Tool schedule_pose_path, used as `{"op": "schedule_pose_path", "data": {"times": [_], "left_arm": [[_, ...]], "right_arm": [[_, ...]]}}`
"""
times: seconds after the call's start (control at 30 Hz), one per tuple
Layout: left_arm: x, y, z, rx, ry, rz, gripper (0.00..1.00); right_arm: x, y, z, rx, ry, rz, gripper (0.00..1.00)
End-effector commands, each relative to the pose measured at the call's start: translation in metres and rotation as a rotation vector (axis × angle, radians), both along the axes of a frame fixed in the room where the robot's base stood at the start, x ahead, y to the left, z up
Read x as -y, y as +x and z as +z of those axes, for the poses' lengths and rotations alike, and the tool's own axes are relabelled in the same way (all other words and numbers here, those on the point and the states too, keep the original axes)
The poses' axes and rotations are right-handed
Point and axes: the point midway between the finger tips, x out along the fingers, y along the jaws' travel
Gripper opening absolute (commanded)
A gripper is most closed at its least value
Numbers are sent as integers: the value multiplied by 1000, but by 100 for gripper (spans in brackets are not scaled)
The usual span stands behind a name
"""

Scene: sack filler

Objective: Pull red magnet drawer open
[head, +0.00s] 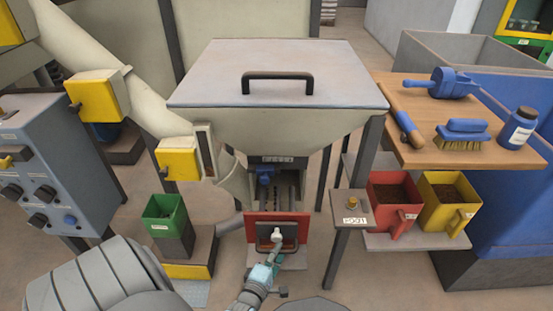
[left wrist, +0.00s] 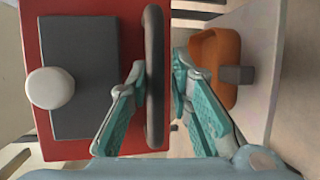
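The red magnet drawer (head: 262,219) has a red front with a dark handle, below the grey-topped hopper in the head view. In the left wrist view the red front (left wrist: 85,148) carries a grey plate and a round pale knob. Its dark handle bar (left wrist: 154,75) stands between the fingers of my left gripper (left wrist: 160,72). One finger is very close to the bar; a gap shows on the other side. Contact is unclear. In the head view my left gripper (head: 276,240) is at the drawer front and partly covers the handle. My right gripper is not in view.
The hopper (head: 275,72) stands above the drawer. A green bin (head: 165,215) is at left. A small post panel (head: 352,208), a red bin (head: 396,190) and a yellow bin (head: 449,190) are at right. In the wrist view, an orange container (left wrist: 205,50) lies beyond the handle.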

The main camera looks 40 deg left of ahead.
Motion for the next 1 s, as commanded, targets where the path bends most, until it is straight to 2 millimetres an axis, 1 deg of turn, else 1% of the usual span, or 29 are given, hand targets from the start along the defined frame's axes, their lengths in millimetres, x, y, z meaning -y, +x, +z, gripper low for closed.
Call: {"op": "schedule_pose_path", "data": {"times": [0.23,0.33,0.37,0.47,0.6,0.73,0.83,1.0], "left_arm": [[-1,0,1,2,3,0,21],[1,-6,2,1,3,0,21],[2,-10,2,1,3,0,21],[10,-31,6,1,1,-1,21],[22,-69,14,0,1,1,21],[32,-97,19,-1,1,1,21],[36,-109,22,1,3,0,21],[38,-112,24,2,3,0,21]], "right_arm": [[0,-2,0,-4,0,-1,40],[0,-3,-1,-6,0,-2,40],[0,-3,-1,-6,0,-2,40],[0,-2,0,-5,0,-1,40],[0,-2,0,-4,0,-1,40],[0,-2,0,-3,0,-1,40],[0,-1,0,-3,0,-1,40],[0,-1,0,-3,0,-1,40]]}}
